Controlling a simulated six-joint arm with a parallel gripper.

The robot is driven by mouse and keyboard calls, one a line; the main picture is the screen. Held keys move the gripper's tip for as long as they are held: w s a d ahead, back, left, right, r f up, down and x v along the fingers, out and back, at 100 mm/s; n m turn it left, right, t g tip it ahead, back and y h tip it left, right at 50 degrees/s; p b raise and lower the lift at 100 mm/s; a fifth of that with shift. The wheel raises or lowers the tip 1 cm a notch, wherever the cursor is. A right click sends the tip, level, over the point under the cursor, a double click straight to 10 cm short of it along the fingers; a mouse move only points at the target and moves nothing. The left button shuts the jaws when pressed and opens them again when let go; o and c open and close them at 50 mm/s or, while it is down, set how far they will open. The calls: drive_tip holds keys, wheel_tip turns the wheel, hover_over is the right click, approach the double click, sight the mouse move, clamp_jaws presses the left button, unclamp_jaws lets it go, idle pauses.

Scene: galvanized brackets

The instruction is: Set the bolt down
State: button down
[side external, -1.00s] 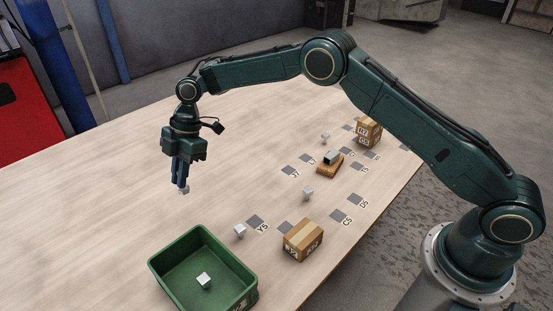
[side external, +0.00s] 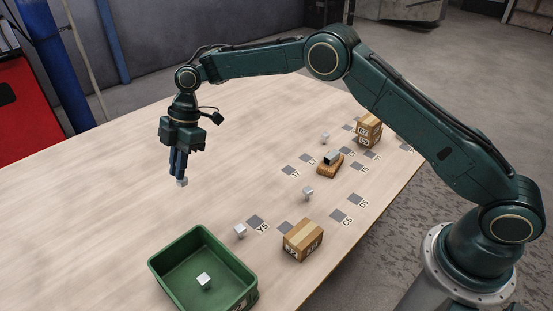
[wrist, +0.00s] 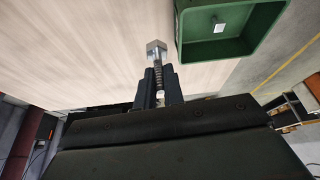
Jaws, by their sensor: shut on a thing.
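My gripper (side external: 178,170) is shut on a silver bolt (side external: 182,182) and holds it over the bare left part of the table. In the wrist view the bolt (wrist: 156,50) points away from the dark fingers, with its hex head at the far end and its threaded shank between them. In the side view only the head shows below the fingertips. Whether the head touches the table is hard to tell, but it looks raised.
A green bin (side external: 165,272) with a silver piece (side external: 204,280) inside stands at the front. Cardboard boxes (side external: 303,240) (side external: 368,132), a small block on a wooden piece (side external: 330,163), small silver pieces (side external: 240,231) and labelled dark squares lie to the right. The table (side external: 90,190) is clear at left.

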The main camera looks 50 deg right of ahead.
drive_tip(key=d+m+t, duration=0.3)
drive_tip(key=d+m, duration=0.5)
drive_tip(key=d, duration=2.6)
drive_tip(key=s+d+m+t+h, duration=0.15)
drive_tip(key=s+d+m, duration=0.25)
drive_tip(key=s+d, duration=0.85)
drive_tip(key=s+d+m+t+h, duration=0.15)
drive_tip(key=s+d+m, duration=0.25)
drive_tip(key=s+d, duration=0.85)
wheel_tip(320, 180, down, 16)
drive_tip(key=w+d+g, duration=0.1)
drive_tip(key=w+d, duration=0.1)
drive_tip(key=w, duration=0.1)
drive_tip(key=shift+d+r, duration=0.25)
drive_tip(key=shift+d, duration=0.15)
drive_tip(key=shift+f, duration=2.1)
drive_tip(key=shift+f, duration=0.15)
